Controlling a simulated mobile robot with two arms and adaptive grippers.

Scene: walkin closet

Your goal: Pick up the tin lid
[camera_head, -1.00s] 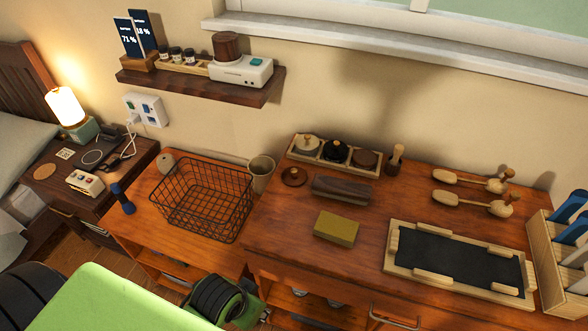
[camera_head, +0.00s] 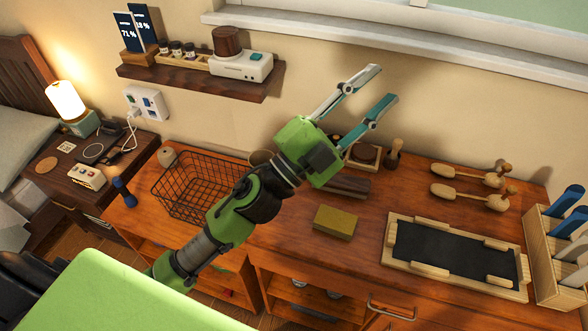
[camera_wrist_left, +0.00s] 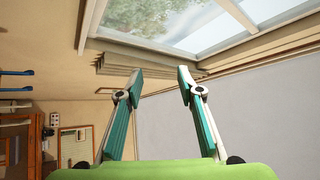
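My left gripper (camera_head: 383,85) is raised over the desk in front of the wall, open and empty, its fingers pointing up and right. In the left wrist view the open fingers (camera_wrist_left: 160,74) point toward the window, with nothing between them. The wooden tray of tins (camera_head: 376,167) stands at the back of the desk, mostly hidden behind the gripper. A brown round top (camera_head: 365,153) shows at its right end. A loose round brown lid, seen on the desk in the earlier frame, is hidden behind my left arm. My right gripper is not in view.
A wire basket (camera_head: 178,188) stands left of my arm. A dark brush-like block (camera_head: 350,187) and a yellow-brown block (camera_head: 335,222) lie on the desk. A dark-topped tray (camera_head: 455,255) and wooden scoops (camera_head: 468,194) are right. The window sill (camera_head: 430,45) is close above the gripper.

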